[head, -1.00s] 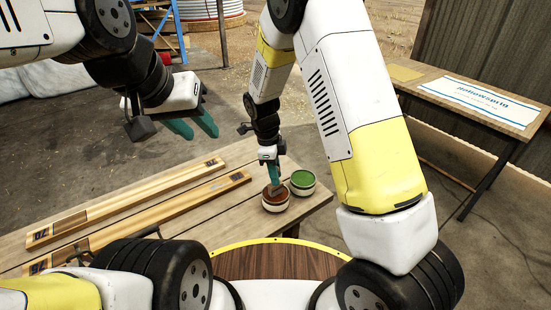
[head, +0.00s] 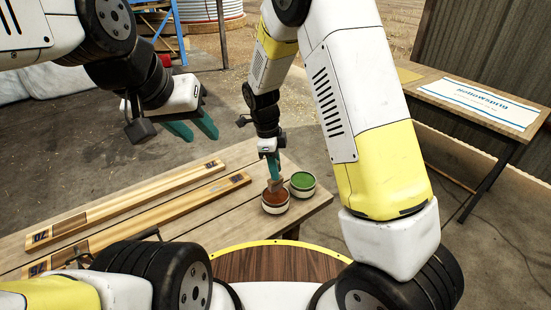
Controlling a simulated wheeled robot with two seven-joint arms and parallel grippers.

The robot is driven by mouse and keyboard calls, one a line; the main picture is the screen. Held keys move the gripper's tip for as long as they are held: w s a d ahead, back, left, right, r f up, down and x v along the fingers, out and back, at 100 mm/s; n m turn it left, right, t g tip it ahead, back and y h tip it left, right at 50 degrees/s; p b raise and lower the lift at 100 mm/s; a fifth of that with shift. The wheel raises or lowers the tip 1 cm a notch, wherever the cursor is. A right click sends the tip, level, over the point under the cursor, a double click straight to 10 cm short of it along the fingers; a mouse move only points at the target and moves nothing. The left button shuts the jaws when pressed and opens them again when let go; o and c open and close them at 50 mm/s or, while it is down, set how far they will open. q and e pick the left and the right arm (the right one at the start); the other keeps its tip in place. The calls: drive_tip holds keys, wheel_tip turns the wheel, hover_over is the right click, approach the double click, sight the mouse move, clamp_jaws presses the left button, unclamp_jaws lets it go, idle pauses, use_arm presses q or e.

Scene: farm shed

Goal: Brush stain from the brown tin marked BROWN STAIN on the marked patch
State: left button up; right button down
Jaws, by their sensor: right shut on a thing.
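A tin of brown stain (head: 276,207) stands near the right end of the wooden bench. Its lettering is not readable from here. My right gripper (head: 273,163) is shut on a brush (head: 275,184), held upright with its bristles down at the tin's mouth; I cannot tell whether they touch the stain. A tin of green stain (head: 303,190) stands just behind and to the right. My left gripper (head: 193,127) is open and empty, above the bench's far side.
The bench (head: 225,228) is bare between the boards and the tins. A side table (head: 437,100) with a lettered sheet (head: 480,103) stands at the right by a corrugated wall. Dark concrete floor lies behind the bench.

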drive_tip(key=shift+r, duration=1.9)
drive_tip(key=shift+d, duration=0.1)
drive_tip(key=d+f+n+t+y, duration=0.1)
drive_tip(key=d+f+n, duration=0.1)
drive_tip(key=d+n, duration=0.5)
drive_tip(key=d+f+n+t, duration=0.1)
drive_tip(key=d+f+n, duration=0.2)
drive_tip(key=d+n, duration=0.5)
drive_tip(key=n, duration=0.4)
drive_tip(key=shift+s+d+f+n+y, duration=0.15)
drive_tip(key=shift+s+f+n+y, duration=0.1)
drive_tip(key=shift+n+y, duration=0.15)
